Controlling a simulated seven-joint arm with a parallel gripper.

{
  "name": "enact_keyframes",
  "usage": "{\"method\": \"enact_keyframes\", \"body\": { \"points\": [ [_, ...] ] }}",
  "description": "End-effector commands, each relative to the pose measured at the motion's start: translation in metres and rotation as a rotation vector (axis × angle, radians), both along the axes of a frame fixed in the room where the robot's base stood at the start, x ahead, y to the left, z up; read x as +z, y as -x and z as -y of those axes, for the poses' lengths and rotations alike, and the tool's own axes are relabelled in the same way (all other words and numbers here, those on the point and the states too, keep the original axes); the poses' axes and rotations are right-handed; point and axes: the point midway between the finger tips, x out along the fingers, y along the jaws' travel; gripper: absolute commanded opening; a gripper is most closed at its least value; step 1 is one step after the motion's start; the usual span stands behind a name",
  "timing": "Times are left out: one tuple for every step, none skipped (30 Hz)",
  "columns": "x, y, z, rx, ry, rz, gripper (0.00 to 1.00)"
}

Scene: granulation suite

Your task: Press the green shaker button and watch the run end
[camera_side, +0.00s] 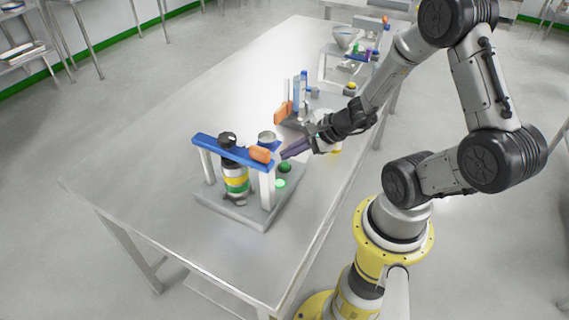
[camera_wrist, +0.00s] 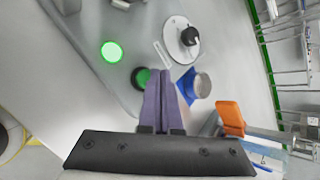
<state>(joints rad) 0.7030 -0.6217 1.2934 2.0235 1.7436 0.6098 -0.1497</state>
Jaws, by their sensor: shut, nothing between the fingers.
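The shaker (camera_side: 236,220) is a grey base with white posts and a blue crossbar over a banded sieve stack (camera_side: 236,182). On the base's right part sit a dark green round button (camera_side: 284,167) and a brightly lit green disc (camera_side: 280,183). In the wrist view the lit disc (camera_wrist: 111,51) glows clear of my fingers, and the dark green button (camera_wrist: 141,77) is partly covered by them. My gripper (camera_side: 286,154) is shut and empty, its purple fingertips (camera_wrist: 165,70) beside or above the dark button. I cannot tell whether they touch it.
An orange clamp piece (camera_side: 260,155) is on the crossbar's right end. Behind the shaker are a blue-based metal cup (camera_side: 266,137) and a rack with an orange part (camera_side: 283,113) and blue bottles. The table (camera_side: 150,165) is clear to the left.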

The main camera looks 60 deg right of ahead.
Motion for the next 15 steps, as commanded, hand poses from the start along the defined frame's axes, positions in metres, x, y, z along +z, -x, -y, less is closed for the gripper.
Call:
{"method": "enact_keyframes", "body": {
  "points": [
    [0.001,0.0,0.0,0.001,0.001,0.0,0.0],
    [0.002,0.0,0.0,0.001,0.001,0.0,0.0],
    [0.005,0.0,0.0,0.002,0.001,0.001,0.0],
    [0.007,0.0,0.0,0.002,0.002,0.002,0.0],
    [0.01,-0.001,0.0,0.001,0.001,0.002,0.0],
    [0.014,-0.001,0.0,0.002,0.002,0.003,0.0],
    [0.017,0.0,0.0,0.002,0.002,0.002,0.0],
    [0.019,0.0,0.0,0.001,0.001,0.002,0.0],
    [0.023,0.0,0.0,0.001,0.003,0.002,0.0],
    [0.026,0.0,0.0,0.001,0.003,0.002,0.0],
    [0.028,0.0,0.0,0.002,0.002,0.001,0.0],
    [0.032,0.0,0.0,0.0,0.002,0.002,0.0],
    [0.034,0.0,0.0,0.001,0.002,0.001,0.0],
    [0.037,-0.001,0.0,0.002,0.002,0.001,0.0],
    [0.041,0.0,0.0,0.0,0.001,0.001,0.0]
  ]
}}
